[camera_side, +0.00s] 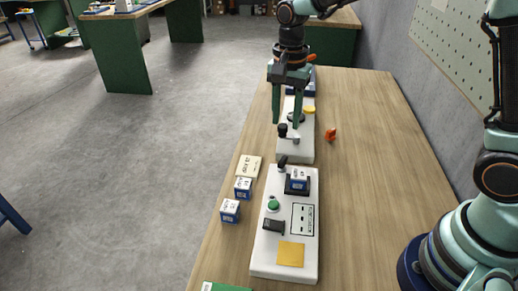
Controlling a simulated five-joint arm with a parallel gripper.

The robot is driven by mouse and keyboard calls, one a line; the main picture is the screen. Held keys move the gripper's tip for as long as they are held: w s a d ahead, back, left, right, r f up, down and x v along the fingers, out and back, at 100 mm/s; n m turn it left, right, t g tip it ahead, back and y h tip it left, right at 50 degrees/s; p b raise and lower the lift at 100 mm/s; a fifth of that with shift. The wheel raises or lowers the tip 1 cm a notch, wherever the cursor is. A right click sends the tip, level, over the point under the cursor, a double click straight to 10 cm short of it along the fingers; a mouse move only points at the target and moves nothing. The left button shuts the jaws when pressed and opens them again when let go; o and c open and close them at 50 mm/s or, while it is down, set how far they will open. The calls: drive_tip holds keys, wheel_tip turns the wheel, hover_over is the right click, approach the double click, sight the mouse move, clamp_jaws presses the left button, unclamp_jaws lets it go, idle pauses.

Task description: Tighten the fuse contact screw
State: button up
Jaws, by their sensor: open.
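My gripper (287,123) is open, pointing down over the far white panel (306,147). Its two green fingers stand apart, with nothing seen held between them. A small black knob (283,131) stands on this panel close to the fingertips. A dark round part (297,117) lies partly behind a finger; I cannot tell whether anything touches. I cannot tell which part is the fuse contact screw. The near white panel (262,262) carries a black lever (282,161), a blue block in a dark holder (298,181), a green button (273,204) and a black part (273,226).
Two blue-and-white cubes (230,210) and a cream block (249,166) lie left of the near panel. A small orange object (331,134) lies right of the far panel. The wooden table (375,150) is clear at right, with a pegboard wall (455,45) beyond.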

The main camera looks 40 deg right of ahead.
sight(283, 159)
wheel_tip(283, 159, down, 12)
drive_tip(key=n, duration=3.5)
drive_tip(key=shift+f, duration=0.1)
clamp_jaws()
